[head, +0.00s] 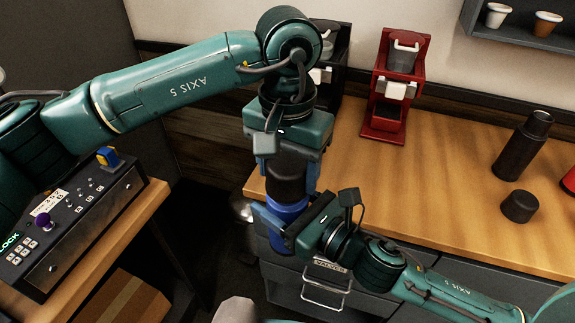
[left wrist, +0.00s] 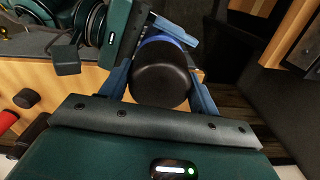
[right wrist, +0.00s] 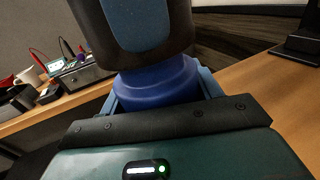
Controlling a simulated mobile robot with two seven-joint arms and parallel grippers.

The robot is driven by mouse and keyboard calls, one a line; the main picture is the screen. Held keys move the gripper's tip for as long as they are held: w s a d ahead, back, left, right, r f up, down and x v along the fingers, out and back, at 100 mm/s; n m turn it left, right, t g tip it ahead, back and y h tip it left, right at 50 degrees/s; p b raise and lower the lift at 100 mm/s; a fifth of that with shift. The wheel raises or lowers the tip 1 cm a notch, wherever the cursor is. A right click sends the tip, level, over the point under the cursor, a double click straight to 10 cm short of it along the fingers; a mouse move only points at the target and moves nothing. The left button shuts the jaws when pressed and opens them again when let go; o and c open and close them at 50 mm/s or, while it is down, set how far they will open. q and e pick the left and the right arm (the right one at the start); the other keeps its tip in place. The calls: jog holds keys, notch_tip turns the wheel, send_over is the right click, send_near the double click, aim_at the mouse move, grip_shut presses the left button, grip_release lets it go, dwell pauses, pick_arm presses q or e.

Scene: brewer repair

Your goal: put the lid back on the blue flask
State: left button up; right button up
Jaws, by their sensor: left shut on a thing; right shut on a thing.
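The left wrist view shows the lid's round top (left wrist: 161,76). Whether it is fully seated is hidden.
On the wooden counter (head: 450,190) stand a black flask (head: 522,146), a black cap (head: 519,206), a red flask (head: 569,180) at the right edge and a red brewer (head: 394,88). A dark brewer (head: 328,60) stands behind my left arm. A control box (head: 75,222) is at left.

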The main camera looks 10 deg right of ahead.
pick_arm(q)
jog(key=shift+f, duration=0.55)
pick_arm(e)
grip_shut()
pick_arm(q)
jog(key=m, duration=0.6)
jog(key=shift+m, duration=0.3)
jog(key=o, duration=1)
jog(key=shift+c, duration=0.2)
jog(key=shift+r, duration=2.25)
